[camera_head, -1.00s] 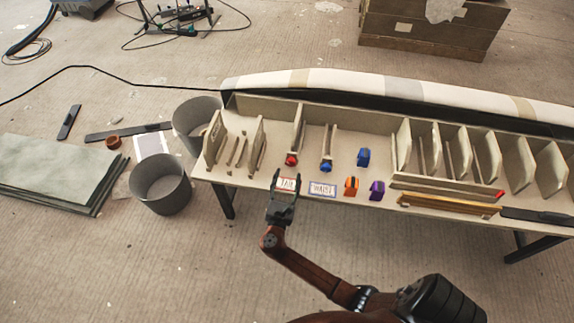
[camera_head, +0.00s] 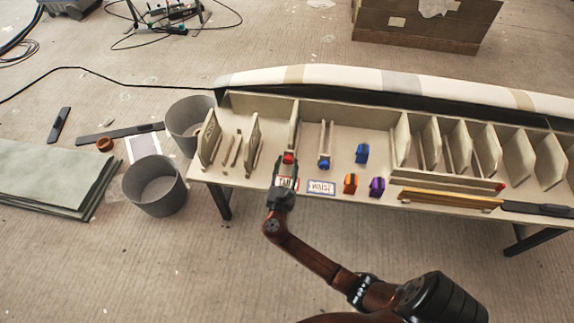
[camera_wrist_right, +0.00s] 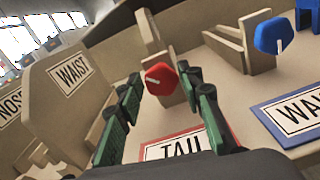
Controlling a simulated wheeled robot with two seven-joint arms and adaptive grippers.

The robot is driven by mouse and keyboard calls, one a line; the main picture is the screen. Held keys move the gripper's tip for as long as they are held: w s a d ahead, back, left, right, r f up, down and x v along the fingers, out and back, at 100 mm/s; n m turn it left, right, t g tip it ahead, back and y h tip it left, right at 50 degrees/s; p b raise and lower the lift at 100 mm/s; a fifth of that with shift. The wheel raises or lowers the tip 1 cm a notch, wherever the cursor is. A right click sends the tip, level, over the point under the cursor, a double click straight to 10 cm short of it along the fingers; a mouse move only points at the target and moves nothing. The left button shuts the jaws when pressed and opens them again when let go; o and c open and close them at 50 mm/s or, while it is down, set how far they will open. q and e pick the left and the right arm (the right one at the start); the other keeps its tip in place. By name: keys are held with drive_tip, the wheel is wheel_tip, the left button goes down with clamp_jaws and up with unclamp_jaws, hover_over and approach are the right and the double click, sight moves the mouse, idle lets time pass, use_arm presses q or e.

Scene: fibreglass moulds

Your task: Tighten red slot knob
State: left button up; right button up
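The red slot knob (camera_head: 288,158) sits at the front end of a narrow slot on the long bench; in the right wrist view the red knob (camera_wrist_right: 161,79) is a faceted head with a pale line on it. My right gripper (camera_head: 287,166) reaches over the red-framed label to the knob. In the wrist view its green-sided fingers (camera_wrist_right: 160,83) are open, one on each side of the knob, with small gaps visible; contact cannot be told for sure. My left gripper is not in view.
A blue knob (camera_wrist_right: 273,36) stands on the neighbouring slot to the right. Blue, orange (camera_head: 350,184) and purple (camera_head: 377,187) clamp-like pieces lie farther right. An upright divider (camera_wrist_right: 70,95) marked WAIST stands left of the fingers. Grey bins (camera_head: 155,186) stand left of the bench.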

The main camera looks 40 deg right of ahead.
drive_tip(key=c, duration=0.7)
